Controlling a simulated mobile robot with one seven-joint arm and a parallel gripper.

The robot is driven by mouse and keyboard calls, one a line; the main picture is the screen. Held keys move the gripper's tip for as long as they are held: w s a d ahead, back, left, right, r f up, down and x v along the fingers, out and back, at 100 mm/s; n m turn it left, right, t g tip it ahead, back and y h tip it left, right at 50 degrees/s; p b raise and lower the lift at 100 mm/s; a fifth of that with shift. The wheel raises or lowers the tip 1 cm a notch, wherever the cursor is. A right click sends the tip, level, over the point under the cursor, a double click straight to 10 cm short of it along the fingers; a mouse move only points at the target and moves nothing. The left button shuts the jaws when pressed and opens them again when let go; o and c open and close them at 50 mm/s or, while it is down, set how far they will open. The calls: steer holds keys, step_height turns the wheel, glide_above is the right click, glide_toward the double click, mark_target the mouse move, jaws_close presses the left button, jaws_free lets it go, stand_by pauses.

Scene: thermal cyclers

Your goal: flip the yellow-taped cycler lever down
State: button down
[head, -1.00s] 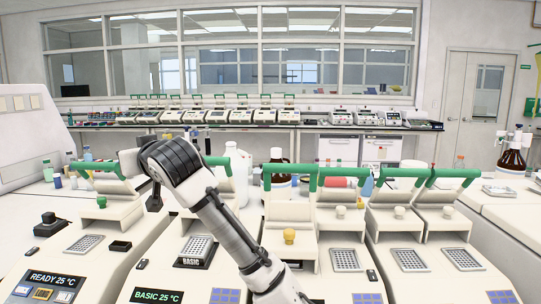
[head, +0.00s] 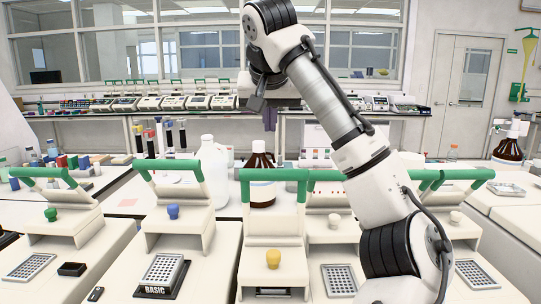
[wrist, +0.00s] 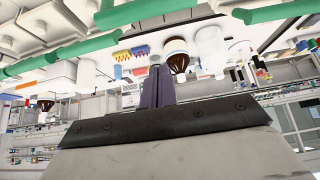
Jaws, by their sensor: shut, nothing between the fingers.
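The cycler with a yellow knob (head: 273,259) stands in the middle of the head view. I see no yellow tape as such, only this yellow knob. Its lid is up, and its green lever bar (head: 273,175) lies level across the top. My gripper (head: 256,104) is in the air above and behind that bar in the head view, apart from it. In the wrist view my gripper (wrist: 157,75) has its dark fingers together with nothing between them. Green bars cross the top of that view; I cannot tell which is the yellow-knobbed cycler's.
Neighbouring cyclers have a blue knob (head: 173,211), a green knob (head: 51,214) and pale knobs, all with raised green bars. A white jug (head: 208,170) and a brown bottle (head: 259,165) stand behind.

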steer(key=shift+s+r, duration=0.1)
steer(key=shift+s, duration=0.1)
steer(key=f+p, duration=0.1)
steer(key=f, duration=0.2)
steer(key=w+f+p, duration=0.1)
steer(key=f, duration=0.2)
steer(key=w+f+p, duration=0.1)
steer(key=f, duration=0.2)
steer(key=shift+f+p, duration=0.15)
steer(key=shift+p, duration=0.2)
steer(key=shift+d+f+b, duration=0.1)
steer(key=shift+f+b, duration=0.05)
steer(key=shift+b, duration=0.15)
